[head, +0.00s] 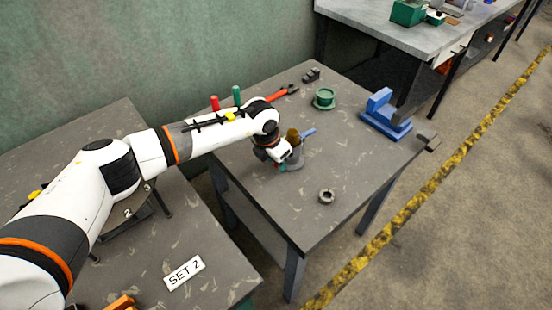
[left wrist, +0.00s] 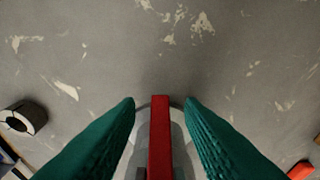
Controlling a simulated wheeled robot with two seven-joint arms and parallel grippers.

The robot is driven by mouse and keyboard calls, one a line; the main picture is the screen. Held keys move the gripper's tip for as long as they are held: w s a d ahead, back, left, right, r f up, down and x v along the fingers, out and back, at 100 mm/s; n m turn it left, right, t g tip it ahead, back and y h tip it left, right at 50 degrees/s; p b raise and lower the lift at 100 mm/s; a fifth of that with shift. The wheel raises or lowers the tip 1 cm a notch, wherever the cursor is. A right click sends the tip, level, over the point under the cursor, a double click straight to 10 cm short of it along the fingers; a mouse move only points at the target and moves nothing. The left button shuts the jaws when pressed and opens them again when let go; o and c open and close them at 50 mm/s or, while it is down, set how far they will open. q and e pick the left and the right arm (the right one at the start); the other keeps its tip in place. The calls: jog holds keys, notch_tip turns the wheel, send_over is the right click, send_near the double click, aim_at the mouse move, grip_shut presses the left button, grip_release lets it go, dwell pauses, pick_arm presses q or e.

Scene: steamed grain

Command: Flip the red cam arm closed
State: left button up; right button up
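The red cam arm (left wrist: 160,140) shows in the left wrist view as a narrow upright bar at the bottom centre. A pale grey round part shows partly behind it. My left gripper (left wrist: 160,104) is open, with one green finger on each side of the red bar and visible gaps between. In the head view my left gripper (head: 281,167) points down beside a grey cup-shaped body (head: 297,159) on the far table. The red arm is hidden there by my wrist. My right gripper is in no view.
The table (head: 345,160) also holds a dark ring (head: 326,196), a green flanged part (head: 324,97), a blue block fixture (head: 386,114) and a red-handled tool (head: 282,94). A blue handle (head: 308,132) sticks up by the grey body.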

pick_arm(q)
jog(key=b+v, duration=0.1)
jog(key=v, duration=1.1)
jog(key=shift+b, duration=0.3)
